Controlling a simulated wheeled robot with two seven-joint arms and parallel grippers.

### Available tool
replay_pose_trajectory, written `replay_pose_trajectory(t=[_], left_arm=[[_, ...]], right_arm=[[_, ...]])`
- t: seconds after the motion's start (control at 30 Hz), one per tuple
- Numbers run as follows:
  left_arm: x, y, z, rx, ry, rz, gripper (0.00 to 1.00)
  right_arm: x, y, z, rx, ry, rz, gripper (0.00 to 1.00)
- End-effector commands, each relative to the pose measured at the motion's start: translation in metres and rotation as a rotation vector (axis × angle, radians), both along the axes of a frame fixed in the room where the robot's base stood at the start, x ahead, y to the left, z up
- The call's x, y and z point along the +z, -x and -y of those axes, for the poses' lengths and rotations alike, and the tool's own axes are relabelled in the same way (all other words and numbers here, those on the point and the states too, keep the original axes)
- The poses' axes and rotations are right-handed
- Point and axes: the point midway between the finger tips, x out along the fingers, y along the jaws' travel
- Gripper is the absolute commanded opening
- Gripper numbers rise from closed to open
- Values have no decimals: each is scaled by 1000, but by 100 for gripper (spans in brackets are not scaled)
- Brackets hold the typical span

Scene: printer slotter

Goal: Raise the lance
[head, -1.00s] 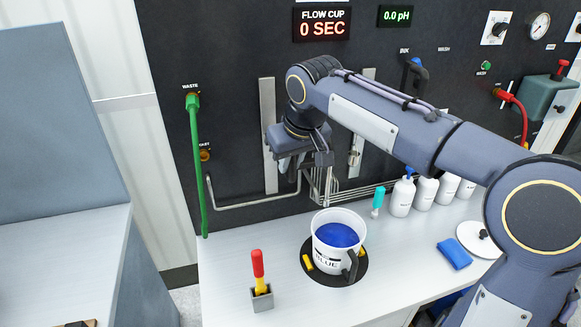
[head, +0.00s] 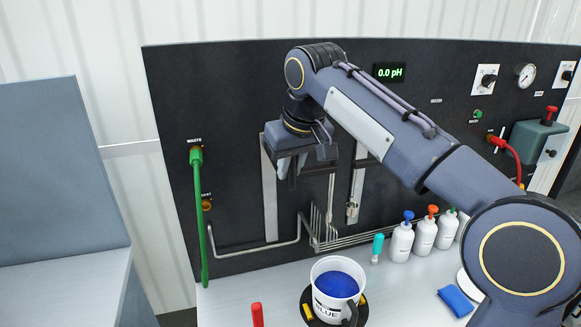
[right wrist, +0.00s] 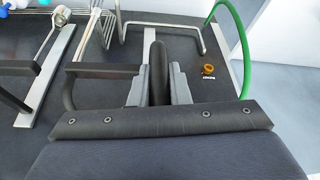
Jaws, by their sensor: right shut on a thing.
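My right gripper (head: 285,167) is high in front of the dark panel, by the left vertical rail. In the right wrist view its fingers (right wrist: 158,85) are shut on an upright black handle. A black bar (right wrist: 100,70) runs left from near that handle. The lance appears to be the thin grey rod (head: 331,200) hanging to the right of the gripper in the head view. Its lower end is above the white bucket (head: 322,298), which holds blue ink (head: 338,284); there is clear space between them. How the lance joins the handle is partly hidden. My left gripper is out of view.
A second rail (head: 357,185) is to the right. Bent grey pipes (head: 255,250) run low along the panel. A green hose (head: 200,220) hangs at the left. White bottles (head: 401,243), a teal-capped vial (head: 377,247) and a blue sponge (head: 455,301) are on the bench.

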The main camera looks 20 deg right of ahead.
Motion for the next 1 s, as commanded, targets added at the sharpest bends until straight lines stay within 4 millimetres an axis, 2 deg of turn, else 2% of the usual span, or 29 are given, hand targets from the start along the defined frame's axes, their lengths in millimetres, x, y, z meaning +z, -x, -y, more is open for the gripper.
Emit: replay_pose_trajectory(t=[0.03, 0.07, 0.2, 0.57, 1.0], left_arm=[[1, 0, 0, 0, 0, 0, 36], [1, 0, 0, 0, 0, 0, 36], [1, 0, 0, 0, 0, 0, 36], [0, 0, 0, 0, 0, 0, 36], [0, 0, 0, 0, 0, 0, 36]], right_arm=[[9, -1, 1, -2, -8, 24, 0], [9, -1, 1, -3, -7, 25, 19], [8, -1, 1, -1, -6, 20, 37], [9, 1, 1, -1, -5, 14, 38], [70, 24, 6, -1, -6, 17, 38]])
